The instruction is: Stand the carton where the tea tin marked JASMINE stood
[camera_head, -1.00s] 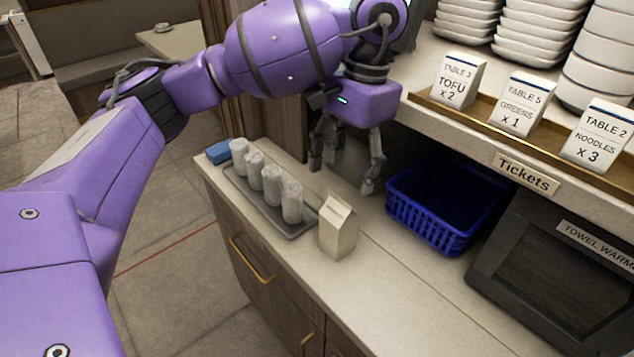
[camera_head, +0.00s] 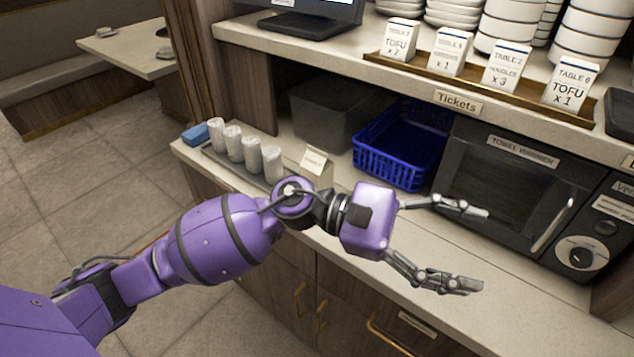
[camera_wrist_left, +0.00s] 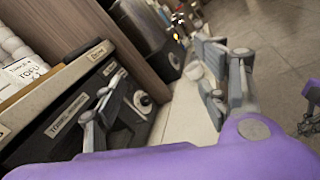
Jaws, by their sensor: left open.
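The cream carton (camera_head: 316,169) with a small label stands upright on the counter, right of the towel tray, in the head view. My left arm hides its lower part. My left gripper (camera_head: 478,250) is open and empty over the counter, right of the carton and in front of the towel warmer. Its fingers point right and are well apart. The open fingers also show in the left wrist view (camera_wrist_left: 150,90). I see no tin with a readable JASMINE mark. A purple and dark part at the right edge of the wrist view may be my right gripper (camera_wrist_left: 308,122).
A grey tray (camera_head: 222,163) holds several white rolls, with a blue block (camera_head: 195,133) behind. A blue basket (camera_head: 390,165) and the towel warmer (camera_head: 500,180) stand under the shelf. Ticket cards (camera_head: 507,65) and bowls line the shelf. The front counter strip is clear.

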